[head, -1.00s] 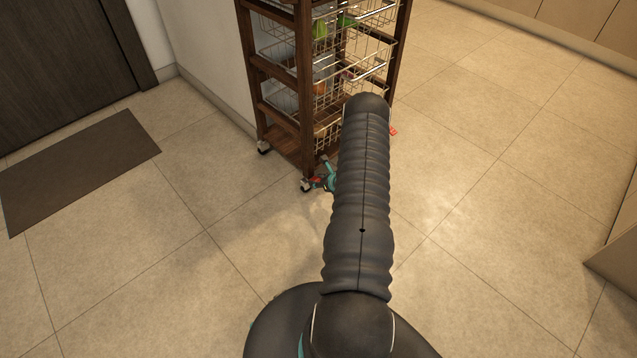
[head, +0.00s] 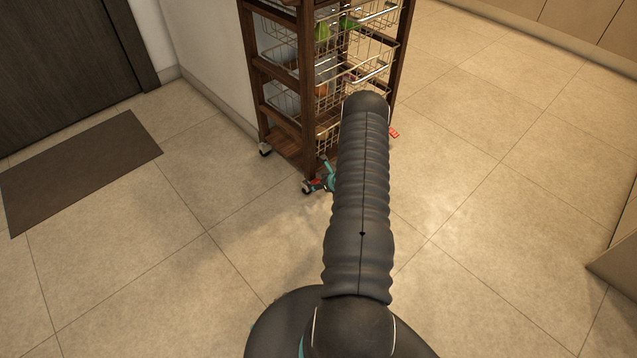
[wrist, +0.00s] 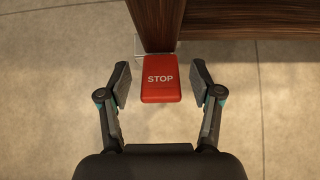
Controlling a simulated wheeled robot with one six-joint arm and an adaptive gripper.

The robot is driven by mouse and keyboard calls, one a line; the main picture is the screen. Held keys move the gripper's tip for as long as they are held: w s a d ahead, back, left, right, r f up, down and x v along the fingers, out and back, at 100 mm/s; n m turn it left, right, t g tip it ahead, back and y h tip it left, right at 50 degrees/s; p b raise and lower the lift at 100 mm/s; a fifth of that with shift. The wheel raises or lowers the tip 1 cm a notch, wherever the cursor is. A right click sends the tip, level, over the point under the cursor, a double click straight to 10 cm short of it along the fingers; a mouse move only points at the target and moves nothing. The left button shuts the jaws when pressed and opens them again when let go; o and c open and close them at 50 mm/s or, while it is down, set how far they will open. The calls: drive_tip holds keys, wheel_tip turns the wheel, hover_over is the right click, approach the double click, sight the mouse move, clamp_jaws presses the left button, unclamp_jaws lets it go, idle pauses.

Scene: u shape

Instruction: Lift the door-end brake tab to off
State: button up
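A red brake tab (wrist: 160,86) marked STOP shows in the wrist view at the foot of a dark wooden cart post (wrist: 153,22). My gripper (wrist: 160,84) is open, with one finger on each side of the tab and a gap between each finger and the tab. In the head view the wooden cart (head: 309,95) stands against the wall end. My gripper (head: 322,179) is low by the cart's near corner, mostly hidden behind my arm, with a bit of red showing beside it. Whether the tab is tilted up or down I cannot tell.
The cart holds wire baskets (head: 370,60) with items. Another red tab (head: 394,133) shows at its right corner, and a caster (head: 265,149) at its left. A dark door (head: 60,60) and mat (head: 80,170) are at left. The tiled floor (head: 480,220) is clear at right.

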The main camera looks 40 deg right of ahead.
drive_tip(key=v, duration=1.2)
idle(0.4)
drive_tip(key=s+a+r+n+g+y, duration=0.1)
drive_tip(key=s+a+n+y, duration=0.25)
drive_tip(key=a+n, duration=0.35)
drive_tip(key=s+a+r+n+g+h, duration=0.1)
drive_tip(key=s+a+r+n, duration=0.5)
drive_tip(key=r, duration=1)
drive_tip(key=s+a+r+n+g+h+p, duration=0.1)
drive_tip(key=s+a+r+n, duration=0.5)
drive_tip(key=a+r+n, duration=0.6)
drive_tip(key=s+a+r+n+h, duration=0.2)
drive_tip(key=s+a+r+n, duration=0.4)
drive_tip(key=r, duration=1.4)
drive_tip(key=a+n, duration=0.4)
drive_tip(key=a, duration=0.2)
drive_tip(key=shift+s+g, duration=0.2)
drive_tip(key=shift+g, duration=0.2)
